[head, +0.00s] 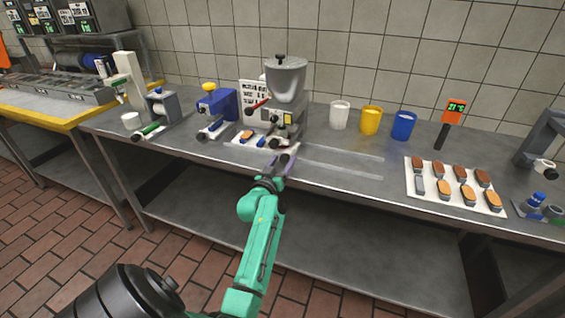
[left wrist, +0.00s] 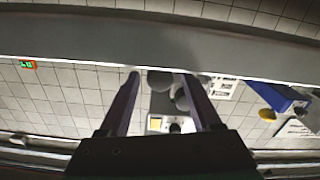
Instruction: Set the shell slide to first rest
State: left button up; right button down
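A cream dispenser with a grey hopper (head: 285,82) stands at the middle of the counter's back. At its foot is a low pale plate (head: 237,143) with a brown shell (head: 247,135) and blue parts on it; I take this to be the shell slide, but its details are small. My left gripper (head: 285,157) is just in front of the dispenser, close to the plate's right end. My right gripper is out of view.
Two pale strips (head: 340,160) run along the counter right of my gripper. White (head: 340,115), yellow (head: 371,119) and blue (head: 403,125) cups stand behind. A white board (head: 412,175) holds several shells at right. A blue machine (head: 217,107) stands at left.

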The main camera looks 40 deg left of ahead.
pick_arm(q)
grip_shut()
jog(key=shift+f, duration=0.1)
dwell(1.1)
